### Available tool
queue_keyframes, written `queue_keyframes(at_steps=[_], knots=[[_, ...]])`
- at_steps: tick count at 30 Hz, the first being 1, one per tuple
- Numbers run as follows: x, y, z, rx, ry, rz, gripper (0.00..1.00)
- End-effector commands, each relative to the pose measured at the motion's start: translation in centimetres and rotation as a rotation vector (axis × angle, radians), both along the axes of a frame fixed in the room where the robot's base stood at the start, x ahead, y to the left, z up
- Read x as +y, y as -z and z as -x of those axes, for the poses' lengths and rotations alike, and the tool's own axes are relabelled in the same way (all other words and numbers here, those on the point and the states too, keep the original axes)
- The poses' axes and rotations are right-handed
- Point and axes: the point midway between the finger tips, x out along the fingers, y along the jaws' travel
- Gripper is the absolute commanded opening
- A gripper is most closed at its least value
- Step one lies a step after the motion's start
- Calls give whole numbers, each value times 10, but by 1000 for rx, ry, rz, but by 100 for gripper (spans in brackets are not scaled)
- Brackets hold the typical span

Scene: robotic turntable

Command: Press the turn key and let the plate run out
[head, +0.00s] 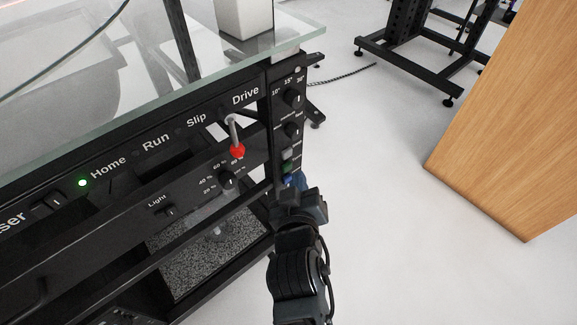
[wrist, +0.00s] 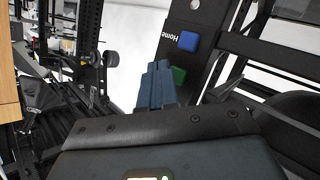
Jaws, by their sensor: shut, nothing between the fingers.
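The control panel's narrow right column carries small keys. A green key (head: 287,167) sits there below a grey key (head: 286,154), and a blue patch shows just under it at my gripper (head: 293,184). In the wrist view, a blue key (wrist: 188,41) labelled "Home" and a green key (wrist: 179,75) lie on the black panel. My gripper (wrist: 158,68) is shut and empty, its fingertips just left of the green key. I cannot tell whether they touch the panel. The green key's label is hidden, and the turntable plate cannot be made out.
A lever with a red knob (head: 238,151) sticks out left of the column. A green lamp (head: 82,183) is lit by "Home". A glass top (head: 300,38) overhangs the panel. A wooden block (head: 510,120) stands at right; white floor lies between.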

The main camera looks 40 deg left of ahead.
Motion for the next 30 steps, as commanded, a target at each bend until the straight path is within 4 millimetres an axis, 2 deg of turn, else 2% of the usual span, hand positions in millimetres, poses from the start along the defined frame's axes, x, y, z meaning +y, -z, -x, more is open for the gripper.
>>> queue_keyframes(at_steps=[22, 30], knots=[[0, 0, 0, 0, 0, 0, 0], [7, 1, -1, 1, 0, -1, 0]])
